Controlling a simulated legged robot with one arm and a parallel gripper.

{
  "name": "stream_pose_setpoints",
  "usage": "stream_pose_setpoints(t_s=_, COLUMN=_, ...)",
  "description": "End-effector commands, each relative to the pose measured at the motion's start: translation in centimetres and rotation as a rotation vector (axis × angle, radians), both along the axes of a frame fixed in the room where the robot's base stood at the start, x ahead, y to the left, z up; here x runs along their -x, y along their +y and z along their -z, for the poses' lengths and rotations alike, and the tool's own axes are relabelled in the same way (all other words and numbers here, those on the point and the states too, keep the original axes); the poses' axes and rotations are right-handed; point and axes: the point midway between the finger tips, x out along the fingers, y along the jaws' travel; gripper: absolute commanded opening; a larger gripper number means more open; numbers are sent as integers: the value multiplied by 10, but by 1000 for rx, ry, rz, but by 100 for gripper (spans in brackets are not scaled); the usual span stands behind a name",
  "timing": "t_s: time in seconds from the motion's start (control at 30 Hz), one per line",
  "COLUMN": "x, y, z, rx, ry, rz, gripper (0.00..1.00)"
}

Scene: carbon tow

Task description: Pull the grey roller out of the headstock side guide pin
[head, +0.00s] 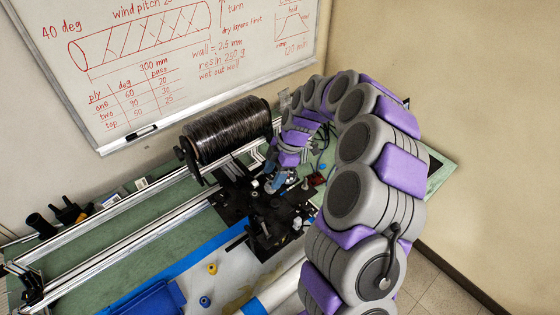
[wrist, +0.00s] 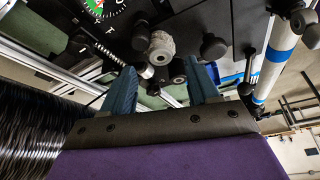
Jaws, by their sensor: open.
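In the wrist view a grey, rough-faced roller (wrist: 161,47) sits on the dark fixture, just beyond the gap between my fingertips. The guide pin holding it is hidden or too small to make out. My gripper (wrist: 162,78) has two blue fingers spread apart, with no object clearly held between them. The fingertips appear short of the roller, one toward each side of it. In the head view my gripper (head: 277,181) reaches down to the dark fixture (head: 262,222) beside the winding machine. The roller cannot be told apart there.
A spool of black tow (head: 226,130) lies close on the left; it also fills the lower left of the wrist view (wrist: 30,125). Black knobs (wrist: 213,47), a coil spring (wrist: 144,69) and a white-and-blue tube (wrist: 280,55) surround the roller. Metal rails (head: 120,222) run left.

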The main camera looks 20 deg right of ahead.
Motion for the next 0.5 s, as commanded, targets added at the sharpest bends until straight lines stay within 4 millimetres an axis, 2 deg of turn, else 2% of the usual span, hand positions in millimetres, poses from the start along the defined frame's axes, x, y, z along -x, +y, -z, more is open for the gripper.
stream_pose_setpoints(t_s=0.2, x=2, y=10, z=25, rx=-2, ry=6, rz=-1, gripper=60)
stream_pose_setpoints(t_s=0.5, x=1, y=13, z=31, rx=0, ry=0, rz=1, gripper=60)
